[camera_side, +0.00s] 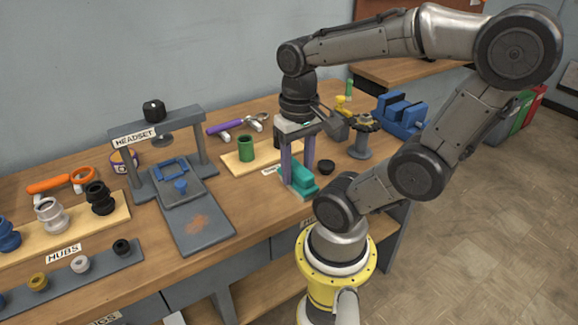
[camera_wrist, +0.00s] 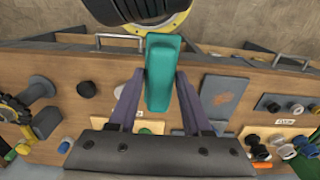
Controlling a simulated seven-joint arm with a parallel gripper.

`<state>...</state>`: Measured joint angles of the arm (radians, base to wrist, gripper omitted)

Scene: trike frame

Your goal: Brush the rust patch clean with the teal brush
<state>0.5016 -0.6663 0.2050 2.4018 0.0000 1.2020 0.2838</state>
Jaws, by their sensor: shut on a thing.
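The teal brush (camera_side: 302,178) is held between the two purple-grey fingers of my gripper (camera_side: 301,166), low over the bench near its front edge. In the wrist view the brush (camera_wrist: 160,72) lies between the fingers of my gripper (camera_wrist: 158,100), which is shut on it. I cannot tell if the brush touches the bench. The rust patch (camera_side: 196,224) is an orange-brown stain on the grey plate (camera_side: 207,240) in front of the headset press, left of my gripper. It also shows in the wrist view (camera_wrist: 222,98), right of the brush.
The headset press (camera_side: 158,128) stands behind the plate. A green cylinder (camera_side: 246,148) on a wooden board is between the press and my gripper. A small black cup (camera_side: 326,166) and a blue vise (camera_side: 399,114) are to the right. Hubs on a board (camera_side: 124,208) are at left.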

